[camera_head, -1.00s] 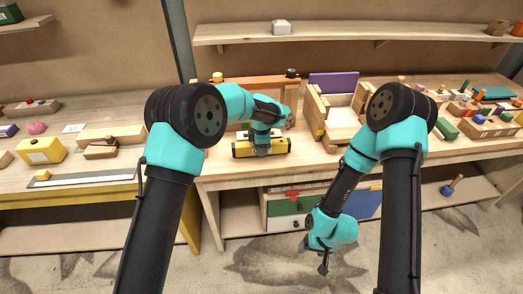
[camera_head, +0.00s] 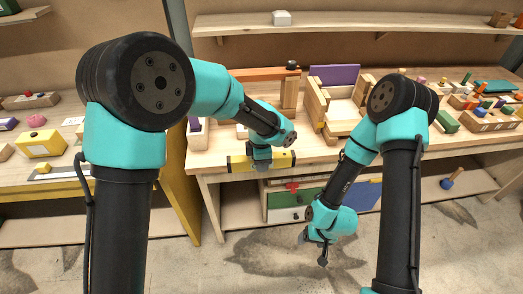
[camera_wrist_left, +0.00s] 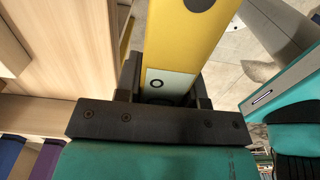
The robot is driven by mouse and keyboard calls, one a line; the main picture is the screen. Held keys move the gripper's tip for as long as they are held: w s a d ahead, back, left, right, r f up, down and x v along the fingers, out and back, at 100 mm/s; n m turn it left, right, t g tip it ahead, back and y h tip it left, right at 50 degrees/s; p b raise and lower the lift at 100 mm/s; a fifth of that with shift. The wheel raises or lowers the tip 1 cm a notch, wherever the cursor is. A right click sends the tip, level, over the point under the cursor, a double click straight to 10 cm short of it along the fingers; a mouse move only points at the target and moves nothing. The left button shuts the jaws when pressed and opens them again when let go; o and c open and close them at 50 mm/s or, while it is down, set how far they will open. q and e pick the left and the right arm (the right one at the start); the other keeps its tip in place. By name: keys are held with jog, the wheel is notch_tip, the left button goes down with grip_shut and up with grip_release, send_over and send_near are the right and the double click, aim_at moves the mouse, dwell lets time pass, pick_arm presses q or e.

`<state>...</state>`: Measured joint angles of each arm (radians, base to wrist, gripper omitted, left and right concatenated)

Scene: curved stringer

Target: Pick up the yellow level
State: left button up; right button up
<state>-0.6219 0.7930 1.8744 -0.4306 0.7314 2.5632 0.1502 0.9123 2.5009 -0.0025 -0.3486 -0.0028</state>
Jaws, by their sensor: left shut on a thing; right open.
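The yellow level (camera_head: 282,160) is a yellow bar with a dark round mark near its end. In the head view it lies across my left gripper (camera_head: 261,163) at the front edge of the middle bench. In the left wrist view the level (camera_wrist_left: 182,45) runs away between the jaws of my left gripper (camera_wrist_left: 160,92), which is shut on it near a pale panel with a small ring. The gripper hides the level's middle in the head view. My right gripper (camera_head: 323,250) is open and empty, hanging low in front of the bench, over the floor.
An orange bar on wooden posts (camera_head: 265,73) stands behind the level. A wooden box with a purple panel (camera_head: 334,76) is to its right. Drawers (camera_head: 290,200) sit below the bench top. A yellow block (camera_head: 41,144) is on the left bench.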

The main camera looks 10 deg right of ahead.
pick_arm(q)
jog(key=shift+s+a+r, duration=0.1)
jog(key=shift+s+a, duration=0.05)
jog(key=shift+s, duration=1)
